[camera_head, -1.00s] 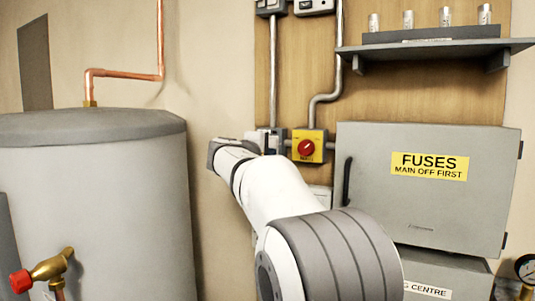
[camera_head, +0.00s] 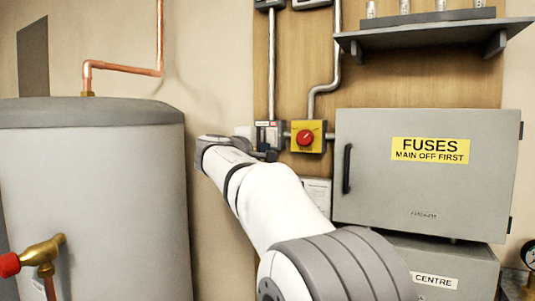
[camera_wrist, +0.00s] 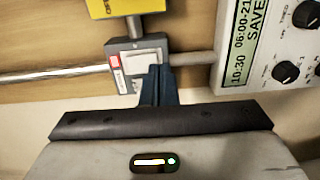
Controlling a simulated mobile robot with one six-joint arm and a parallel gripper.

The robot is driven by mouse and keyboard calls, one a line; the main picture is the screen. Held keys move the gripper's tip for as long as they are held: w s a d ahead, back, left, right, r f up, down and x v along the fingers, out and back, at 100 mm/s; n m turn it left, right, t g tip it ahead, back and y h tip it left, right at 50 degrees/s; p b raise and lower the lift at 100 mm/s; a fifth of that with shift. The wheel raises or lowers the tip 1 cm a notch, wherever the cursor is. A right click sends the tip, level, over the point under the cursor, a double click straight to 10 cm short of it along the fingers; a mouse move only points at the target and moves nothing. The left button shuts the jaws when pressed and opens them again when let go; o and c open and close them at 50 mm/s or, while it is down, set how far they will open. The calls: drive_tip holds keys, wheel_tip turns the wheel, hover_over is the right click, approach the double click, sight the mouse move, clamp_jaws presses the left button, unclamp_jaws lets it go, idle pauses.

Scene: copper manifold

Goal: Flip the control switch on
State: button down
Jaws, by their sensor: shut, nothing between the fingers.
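The control switch is a small grey box (camera_wrist: 137,62) with a white rocker (camera_wrist: 145,60) and a red mark at one end. It also shows on the wooden board in the head view (camera_head: 269,134), left of the yellow isolator. My gripper (camera_wrist: 160,70) is shut and empty. Its dark fingertips overlap the near edge of the rocker in the wrist view; I cannot tell whether they touch it. In the head view my gripper (camera_head: 268,155) is at the box's lower edge. Which way the rocker is tipped is unclear.
A yellow isolator with a red knob (camera_head: 306,137) sits right of the switch, and a grey fuse box (camera_head: 430,190) beyond it. A timer panel (camera_wrist: 268,45) is close by. Metal conduits (camera_wrist: 50,75) join the boxes. A grey tank (camera_head: 90,200) stands left.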

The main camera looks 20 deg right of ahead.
drive_tip(key=f+b+v, duration=0.1)
drive_tip(key=b+v, duration=0.1)
drive_tip(key=v, duration=0.8)
drive_tip(key=shift+s+a+f, duration=0.15)
drive_tip(key=shift+a+f, duration=0.2)
drive_tip(key=shift+f, duration=0.05)
drive_tip(key=s+f+m+g+y, duration=0.1)
drive_tip(key=s+f+g+y, duration=0.3)
drive_tip(key=f, duration=0.6)
drive_tip(key=s+f+m+y, duration=0.2)
drive_tip(key=s+f, duration=0.5)
drive_tip(key=f, duration=0.3)
drive_tip(key=s+f+m+g+y, duration=0.1)
drive_tip(key=s+f+g+y, duration=0.3)
drive_tip(key=f, duration=0.6)
drive_tip(key=s+a+f+m+g+y, duration=0.1)
drive_tip(key=s+a+f+m+y, duration=0.2)
drive_tip(key=s+f, duration=0.9)
drive_tip(key=s+a+m, duration=0.1)
drive_tip(key=a, duration=0.2)
